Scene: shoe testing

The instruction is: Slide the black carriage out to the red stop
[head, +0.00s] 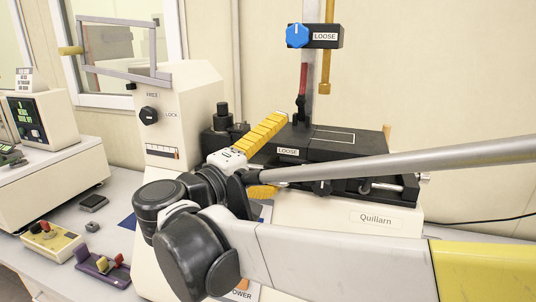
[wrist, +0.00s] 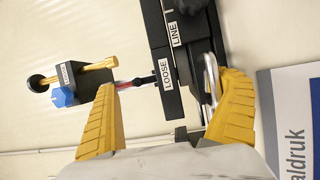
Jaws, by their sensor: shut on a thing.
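The black carriage (head: 332,146) appears to be the flat slab marked LOOSE on top of the Quillarn machine (head: 335,212); its LOOSE end (wrist: 165,75) shows in the wrist view. My gripper (head: 274,156) is at its left end, one yellow finger behind and one in front, shut on it. The exact contact is unclear. A silver bar (wrist: 210,80) lies close to the right finger in the wrist view. My arm hides much of the carriage's front. A red upright piece (head: 303,78) stands behind; I cannot tell whether it is the red stop.
A blue-knobbed clamp (head: 315,36), also marked LOOSE, sits on a post above the carriage. A beige housing with a LOCK knob (head: 149,115) stands left. A purple control (head: 103,268) and a beige box with levers (head: 47,240) lie on the table.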

